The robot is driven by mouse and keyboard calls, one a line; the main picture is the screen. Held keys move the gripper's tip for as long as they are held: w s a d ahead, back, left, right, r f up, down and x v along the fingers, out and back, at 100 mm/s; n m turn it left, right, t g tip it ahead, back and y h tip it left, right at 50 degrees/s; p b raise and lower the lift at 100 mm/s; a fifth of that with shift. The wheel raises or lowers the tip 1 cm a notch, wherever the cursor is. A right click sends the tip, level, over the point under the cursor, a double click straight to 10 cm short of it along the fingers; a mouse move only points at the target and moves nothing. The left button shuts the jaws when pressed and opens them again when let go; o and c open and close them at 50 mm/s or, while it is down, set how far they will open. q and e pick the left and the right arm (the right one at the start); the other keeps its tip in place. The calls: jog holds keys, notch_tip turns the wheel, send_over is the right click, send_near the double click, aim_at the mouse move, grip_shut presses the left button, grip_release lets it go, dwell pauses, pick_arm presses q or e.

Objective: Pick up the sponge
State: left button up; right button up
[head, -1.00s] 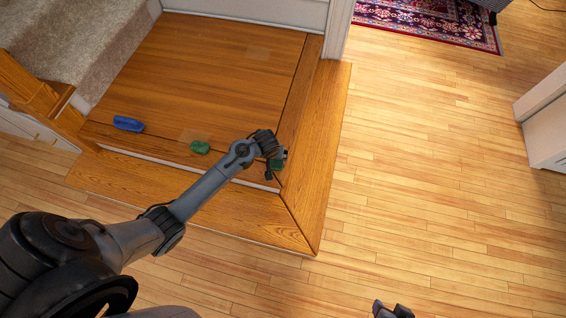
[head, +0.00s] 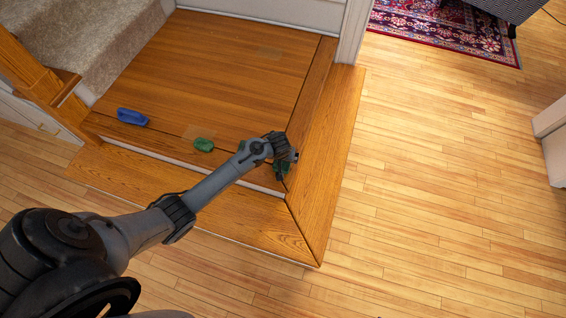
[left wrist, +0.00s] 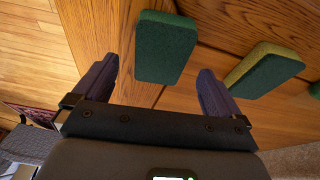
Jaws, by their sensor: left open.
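A dark green sponge (left wrist: 167,47) lies in the left wrist view, ahead of and between the fingers of my left gripper (left wrist: 158,66). The fingers are spread and I see no grip on it. In the head view this sponge (head: 281,168) is partly hidden by my left gripper (head: 288,160), at the right front corner of the wooden landing. A second green sponge with a yellow side (left wrist: 263,68) lies to the right in the wrist view. It is probably the green block (head: 203,145) in the head view. My right gripper is out of view.
A blue object (head: 132,117) lies on the left of the wooden landing (head: 225,75). A lower wooden step (head: 345,130) borders the landing. Carpeted stairs (head: 105,40) rise at the upper left. The plank floor (head: 440,150) to the right is clear.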

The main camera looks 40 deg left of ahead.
pick_arm(q)
jog(key=b+x, duration=0.1)
jog(key=x, duration=0.2)
jog(key=shift+s+b, duration=0.1)
jog(key=shift+b, duration=0.2)
jog(key=shift+r, duration=0.1)
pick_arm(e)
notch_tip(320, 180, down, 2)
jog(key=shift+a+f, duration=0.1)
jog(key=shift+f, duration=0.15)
pick_arm(q)
jog(key=shift+f+p, duration=0.25)
jog(key=shift+p, duration=0.05)
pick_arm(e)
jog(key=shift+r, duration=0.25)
pick_arm(q)
jog(key=shift+c, duration=0.3)
jog(key=c, duration=1)
jog(key=shift+c, duration=0.2)
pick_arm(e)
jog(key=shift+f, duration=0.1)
